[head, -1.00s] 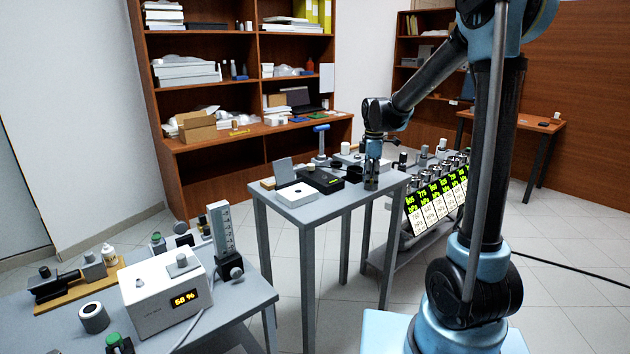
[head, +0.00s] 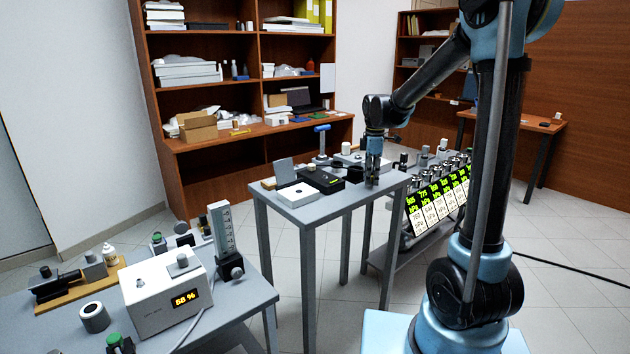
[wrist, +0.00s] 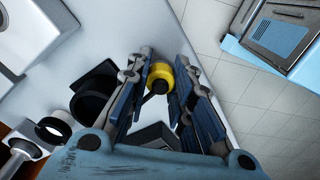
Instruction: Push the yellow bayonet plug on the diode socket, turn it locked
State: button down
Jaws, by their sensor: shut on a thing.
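The yellow bayonet plug (wrist: 160,74) shows in the wrist view between the tips of my gripper (wrist: 158,84). It has a yellow collar and a dark stem end facing the camera. My gripper is shut on it, with one finger on each side. In the head view my gripper (head: 372,182) points down at the right end of the small grey table, and the plug is too small to make out there. I cannot tell for certain which part is the diode socket. A dark round holder (wrist: 92,97) stands left of the fingers in the wrist view.
The small table (head: 316,211) also carries a black box (head: 323,181), a white box (head: 297,194) and a blue-handled tool (head: 321,140). The right table edge is close to my gripper. A rack of lit displays (head: 436,205) stands to the right.

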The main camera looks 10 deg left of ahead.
jog(key=shift+r, duration=1.5)
jog(key=shift+r, duration=2.5)
